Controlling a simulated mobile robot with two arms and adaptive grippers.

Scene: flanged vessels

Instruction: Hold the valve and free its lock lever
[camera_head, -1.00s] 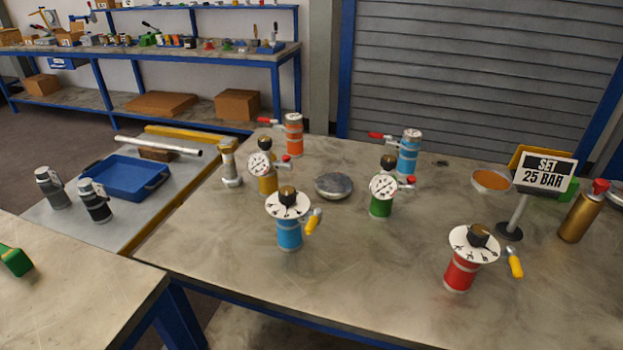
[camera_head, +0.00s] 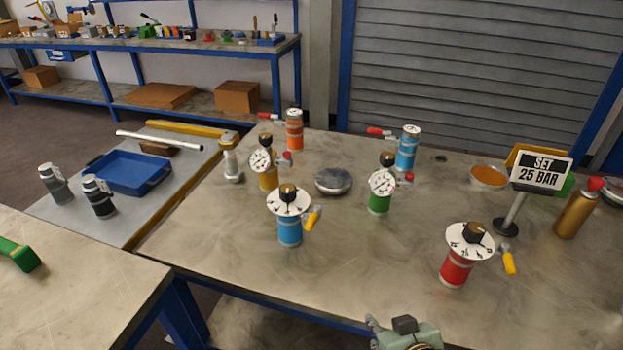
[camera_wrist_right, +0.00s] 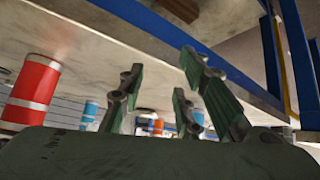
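A blue valve (camera_head: 290,233) with a white dial, black knob and yellow lever (camera_head: 313,217) stands near the table's front edge. A red valve (camera_head: 457,268) with a similar dial and yellow lever (camera_head: 508,260) stands to its right. Behind are an orange cylinder (camera_head: 294,130) and a blue one (camera_head: 407,150), each with a red lever. Part of my right gripper (camera_head: 405,335) shows at the bottom edge of the head view, in front of the table. In the wrist view its fingers (camera_wrist_right: 160,85) are apart and empty, with the red valve (camera_wrist_right: 32,85) at the left. My left gripper is not in view.
Yellow and green gauge fittings (camera_head: 381,190) stand behind the blue valve, with a round metal lid (camera_head: 333,181) between them. A sign (camera_head: 542,170) reads SET 25 BAR, beside a gold bottle (camera_head: 578,212). The tabletop between the two front valves is clear.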

